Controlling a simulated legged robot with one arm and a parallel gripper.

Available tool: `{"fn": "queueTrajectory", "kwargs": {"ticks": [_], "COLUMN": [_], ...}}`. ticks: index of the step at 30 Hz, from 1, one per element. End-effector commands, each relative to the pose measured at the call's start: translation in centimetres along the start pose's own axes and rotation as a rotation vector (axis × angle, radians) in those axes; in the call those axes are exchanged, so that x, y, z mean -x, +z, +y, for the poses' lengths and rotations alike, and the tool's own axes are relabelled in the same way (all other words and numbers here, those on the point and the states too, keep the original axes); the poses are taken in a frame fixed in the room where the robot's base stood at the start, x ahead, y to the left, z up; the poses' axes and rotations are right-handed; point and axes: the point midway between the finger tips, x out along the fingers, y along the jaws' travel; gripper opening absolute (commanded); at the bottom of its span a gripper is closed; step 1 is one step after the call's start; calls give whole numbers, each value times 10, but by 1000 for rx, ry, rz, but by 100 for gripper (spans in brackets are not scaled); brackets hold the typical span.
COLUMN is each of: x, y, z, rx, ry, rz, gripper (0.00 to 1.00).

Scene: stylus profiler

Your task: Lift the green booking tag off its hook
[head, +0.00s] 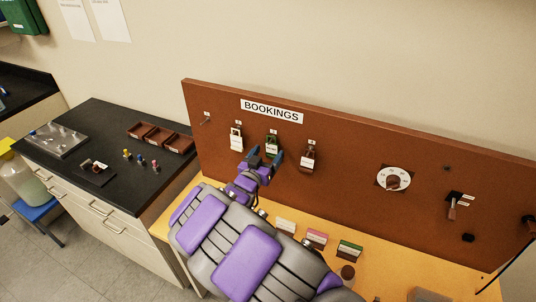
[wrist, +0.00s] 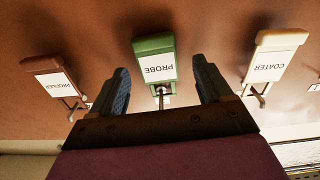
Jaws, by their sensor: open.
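The green booking tag (head: 273,140) hangs on its hook below the BOOKINGS sign on the brown board. In the wrist view the green tag (wrist: 155,57) appears upside down with a white PROBE label, its hook at its lower edge in the picture. My gripper (head: 265,158) is at the green tag, just in front of and below it in the head view. In the wrist view my open gripper (wrist: 163,82) has one blue finger on each side of the tag, with visible gaps. The fingers partly hide the tag in the head view.
A white COATER tag (wrist: 274,55) and a brown PROFILER tag (wrist: 55,80) hang close on either side. The brown board (head: 350,140) carries a dial (head: 394,180) farther right. Small coloured cards (head: 317,238) stand on the yellow bench below.

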Motion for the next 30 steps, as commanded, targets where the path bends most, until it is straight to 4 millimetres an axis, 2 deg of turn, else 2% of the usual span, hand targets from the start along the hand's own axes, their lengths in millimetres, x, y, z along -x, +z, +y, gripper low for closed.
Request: {"fn": "queueTrajectory", "kwargs": {"ticks": [5,14,30], "x": [-10,-11,-11], "y": [0,0,0], "z": [1,1,1], "rx": [1,1,1], "ry": [1,1,1], "rz": [0,1,1], "gripper": [79,79,28]}}
